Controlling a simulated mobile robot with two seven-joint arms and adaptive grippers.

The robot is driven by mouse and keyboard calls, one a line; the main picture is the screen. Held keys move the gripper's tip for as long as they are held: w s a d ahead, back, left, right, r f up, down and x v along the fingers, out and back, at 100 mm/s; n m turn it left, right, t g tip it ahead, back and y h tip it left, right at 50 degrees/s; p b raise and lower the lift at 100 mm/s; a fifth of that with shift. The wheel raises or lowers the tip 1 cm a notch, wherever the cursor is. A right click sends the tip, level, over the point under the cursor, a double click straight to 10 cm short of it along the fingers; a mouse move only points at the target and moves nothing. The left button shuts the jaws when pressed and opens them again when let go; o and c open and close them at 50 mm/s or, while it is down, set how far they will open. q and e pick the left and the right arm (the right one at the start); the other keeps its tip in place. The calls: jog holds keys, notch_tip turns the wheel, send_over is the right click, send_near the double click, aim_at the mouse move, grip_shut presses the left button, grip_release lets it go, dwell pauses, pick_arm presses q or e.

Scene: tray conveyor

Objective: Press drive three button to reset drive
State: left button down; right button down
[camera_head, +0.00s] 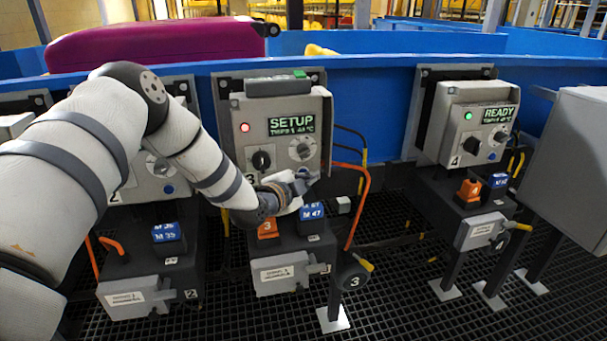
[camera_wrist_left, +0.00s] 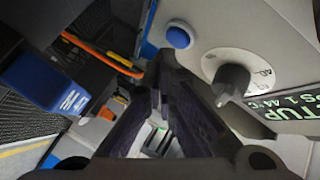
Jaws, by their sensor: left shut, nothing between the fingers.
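The drive three box (camera_head: 275,115) is grey, with a lit red lamp (camera_head: 244,127) and a green display (camera_head: 291,125) reading SETUP. My left gripper (camera_head: 309,179) is shut and empty at the lower right of the box face. In the left wrist view my left gripper (camera_wrist_left: 165,62) points towards the button; a small gap seems to remain, but contact is hard to tell. My right gripper is not in view.
A grey selector knob (camera_wrist_left: 231,82) sits beside the button. Below my gripper are an orange connector (camera_head: 268,229) and a blue connector (camera_head: 312,211). An orange cable (camera_head: 365,205) runs down at the right. The drive four box (camera_head: 472,125) reads READY, with a green lamp.

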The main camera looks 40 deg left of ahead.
pick_arm(q)
jog(key=shift+w+a, duration=0.15)
jog(key=shift+a, duration=0.05)
jog(key=shift+w+a, duration=0.3)
jog(key=shift+a, duration=0.05)
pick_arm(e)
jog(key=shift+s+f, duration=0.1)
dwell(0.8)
pick_arm(q)
jog(key=shift+s+d, duration=0.1)
jog(key=shift+s+d+p, duration=0.35)
jog(key=shift+s+d, duration=0.1)
jog(key=shift+d, duration=0.1)
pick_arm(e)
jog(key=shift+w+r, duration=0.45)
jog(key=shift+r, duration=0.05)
